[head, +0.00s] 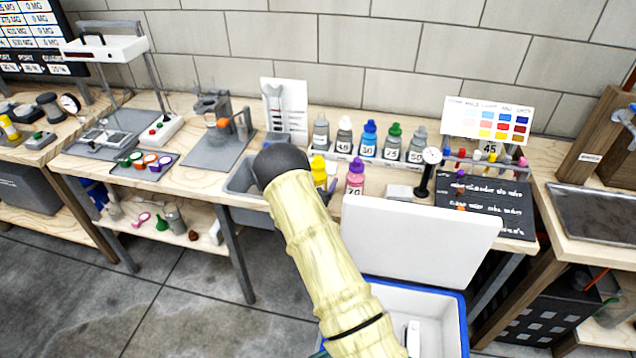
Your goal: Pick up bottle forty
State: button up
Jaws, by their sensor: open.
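I read no label saying forty. Several capped bottles stand in a row at the back of the bench: a grey-capped one (321,132), a white-capped one labelled 45 (344,137), a blue-capped one (369,138) with an unclear number, a green-capped one labelled 75 (393,142) and another grey-capped one (417,145). In front, a purple-capped pink bottle (355,178) seems labelled 70. A yellow bottle (318,170) is partly hidden by my arm and its label does not show. I cannot make out my gripper; only my arm with its dark rounded joint shows.
An open white-lidded cooler (420,240) stands in front of the bench, behind my forearm. A grey bin (245,182) is left of my arm.

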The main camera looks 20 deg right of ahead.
aim_at(318, 157)
jog(key=shift+c, duration=0.2)
jog(key=c, duration=1.3)
jog(key=shift+r, duration=0.1)
notch_tip(318, 157, up, 10)
jog(key=shift+b, duration=0.35)
